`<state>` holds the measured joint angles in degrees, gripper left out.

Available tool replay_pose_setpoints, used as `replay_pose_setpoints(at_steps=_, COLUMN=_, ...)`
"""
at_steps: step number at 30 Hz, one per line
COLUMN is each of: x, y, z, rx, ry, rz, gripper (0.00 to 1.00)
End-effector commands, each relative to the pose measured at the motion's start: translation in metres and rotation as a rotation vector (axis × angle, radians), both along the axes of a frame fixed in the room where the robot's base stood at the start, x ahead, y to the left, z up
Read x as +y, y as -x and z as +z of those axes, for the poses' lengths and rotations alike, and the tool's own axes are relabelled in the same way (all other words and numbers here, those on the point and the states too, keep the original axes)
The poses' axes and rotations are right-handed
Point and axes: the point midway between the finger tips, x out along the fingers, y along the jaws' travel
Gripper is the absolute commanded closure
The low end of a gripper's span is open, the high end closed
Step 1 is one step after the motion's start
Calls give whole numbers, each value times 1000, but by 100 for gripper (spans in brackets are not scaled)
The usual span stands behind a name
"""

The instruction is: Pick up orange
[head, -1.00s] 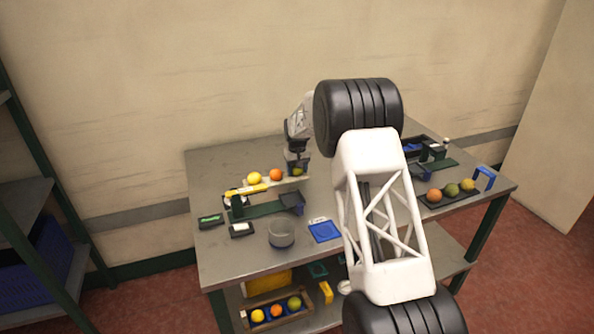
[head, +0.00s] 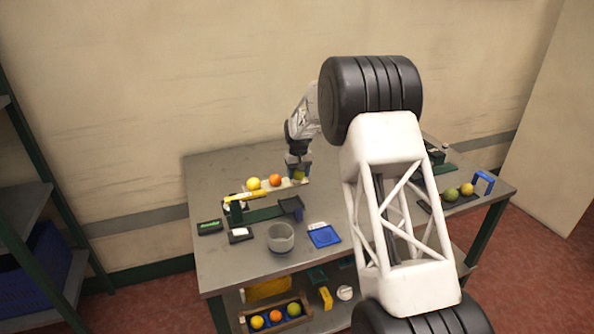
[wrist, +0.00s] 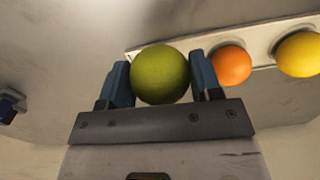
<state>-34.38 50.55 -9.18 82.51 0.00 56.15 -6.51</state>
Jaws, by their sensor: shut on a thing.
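My gripper (wrist: 160,84) is shut on a green round fruit (wrist: 160,74), with a blue finger on each side of it. In the head view my gripper (head: 299,172) is at the right end of a pale holder (head: 290,184), with the green fruit partly hidden by it. I cannot tell whether the fruit still touches the holder. An orange (head: 275,180) sits on the holder just left of my gripper, with a yellow fruit (head: 253,183) beyond it. In the wrist view the orange (wrist: 231,65) and yellow fruit (wrist: 299,54) lie right of the held fruit, apart from it.
On the metal table (head: 215,170) stand a grey bowl (head: 281,238), a blue tray (head: 324,236) and a stand with a yellow bar (head: 245,196). A fruit box (head: 276,315) is on the lower shelf.

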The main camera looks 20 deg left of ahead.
Motion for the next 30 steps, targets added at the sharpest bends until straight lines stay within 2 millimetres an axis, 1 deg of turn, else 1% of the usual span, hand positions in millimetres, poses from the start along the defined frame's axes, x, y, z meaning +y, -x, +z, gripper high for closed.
replay_pose_setpoints(at_steps=3, x=-9, y=13, z=3, rx=-1, ry=-1, rz=0, gripper=66)
replay_pose_setpoints(at_steps=18, x=-44, y=66, z=8, rx=0, ry=0, rz=0, gripper=66)
replay_pose_setpoints(at_steps=24, x=-54, y=81, z=9, rx=-1, ry=-1, rz=0, gripper=66)
replay_pose_setpoints(at_steps=30, x=-60, y=90, z=11, rx=-1, ry=-1, rz=0, gripper=66)
